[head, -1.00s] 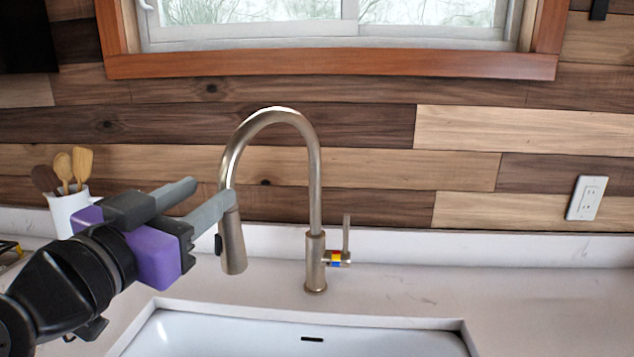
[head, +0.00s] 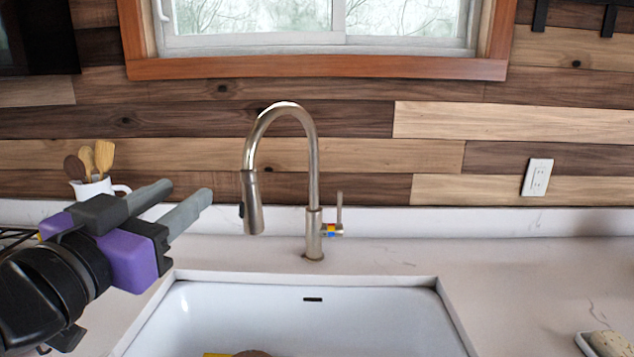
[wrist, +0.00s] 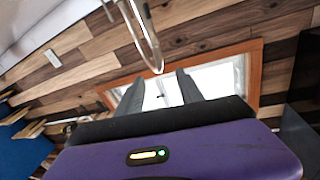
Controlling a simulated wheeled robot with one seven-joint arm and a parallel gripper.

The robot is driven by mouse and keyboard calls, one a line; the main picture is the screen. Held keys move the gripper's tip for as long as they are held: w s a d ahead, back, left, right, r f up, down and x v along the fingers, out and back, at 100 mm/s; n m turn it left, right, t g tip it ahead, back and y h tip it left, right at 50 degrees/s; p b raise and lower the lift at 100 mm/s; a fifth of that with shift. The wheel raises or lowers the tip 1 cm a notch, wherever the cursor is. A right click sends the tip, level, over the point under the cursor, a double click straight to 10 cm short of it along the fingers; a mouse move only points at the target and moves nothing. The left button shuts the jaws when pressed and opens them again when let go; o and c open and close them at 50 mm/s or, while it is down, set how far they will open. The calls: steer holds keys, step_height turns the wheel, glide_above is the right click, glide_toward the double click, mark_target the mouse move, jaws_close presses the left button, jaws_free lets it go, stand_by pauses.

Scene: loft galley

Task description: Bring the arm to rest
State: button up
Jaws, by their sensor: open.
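My gripper (head: 180,204) is at the left of the head view, purple and black with two grey fingers. The fingers are apart with nothing between them. It is in front of the counter's left part, left of the faucet (head: 314,170) and apart from it in the picture. In the wrist view my gripper (wrist: 160,92) points toward the window (wrist: 190,82), and the faucet (wrist: 146,35) shows at the top, partly cut off.
A white sink (head: 250,310) lies below the faucet, with something yellow and brown at its bottom edge. A white crock (head: 92,188) with wooden utensils stands behind my gripper. A small dish (head: 584,340) is at the lower right. The right counter is mostly clear.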

steer(key=a+r+n+t+y, duration=0.2)
steer(key=a+r+n+y, duration=0.1)
steer(key=a+n+y, duration=0.25)
step_height(320, 180, down, 7)
steer(key=s+n+y, duration=0.1)
steer(key=n+y, duration=0.3)
steer(key=y, duration=0.2)
steer(key=s+d+f+n+g+y, duration=0.1)
steer(key=s+d+f, duration=0.2)
steer(key=d+f, duration=0.45)
steer(key=s+d+f+n+g+y, duration=0.1)
steer(key=s+d+f+n+y, duration=0.3)
steer(key=f, duration=0.6)
steer(key=s+d+f+m+g+h, duration=0.1)
steer(key=s+d+f+m+h, duration=0.2)
steer(key=s+d, duration=0.6)
steer(key=s+d+f+m+g+h, duration=0.1)
steer(key=s+d+f+m+h, duration=0.3)
steer(key=s+d, duration=0.6)
steer(key=s+d+f+m+g+h, duration=0.1)
steer(key=s+d+f+m+h, duration=0.2)
steer(key=d, duration=0.9)
steer(key=s+f+h, duration=0.2)
steer(key=s+f, duration=0.2)
steer(key=s, duration=0.2)
steer(key=shift+s+d+f, duration=0.15)
steer(key=shift+s+d, duration=0.2)
steer(key=shift+m, duration=0.25)
